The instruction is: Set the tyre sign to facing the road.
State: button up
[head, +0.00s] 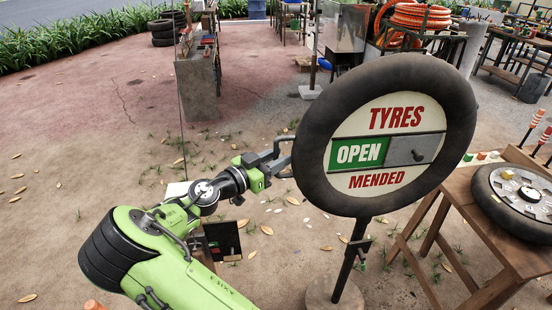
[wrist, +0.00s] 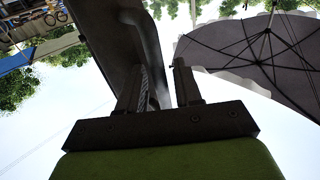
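The tyre sign (head: 312,130) is a black tyre ring around a cream face reading TYRES, OPEN and MENDED. It stands on a dark post (head: 350,258) with a round base (head: 322,296). Its lettered face is turned towards my head camera. My gripper (head: 286,152) is at the sign's left rim, its fingers apart. In the wrist view the fingers of my gripper (wrist: 160,78) stand open, with the dark tyre rim (wrist: 125,30) beside and behind the left finger. I cannot tell whether they touch it. The fingertips are partly hidden by the rim in the head view.
A wooden table (head: 510,240) with a wheel (head: 518,198) stands close to the right of the sign. A grey road (head: 60,40) runs behind plants at the back left. A concrete block (head: 198,88) and stacked tyres (head: 163,32) stand further back.

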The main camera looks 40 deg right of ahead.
aim_at(340, 147)
jog(key=i+z, duration=0.2)
jog(key=i+l+z, duration=0.1)
jog(key=z, duration=0.15)
jog(key=i+z, duration=0.3)
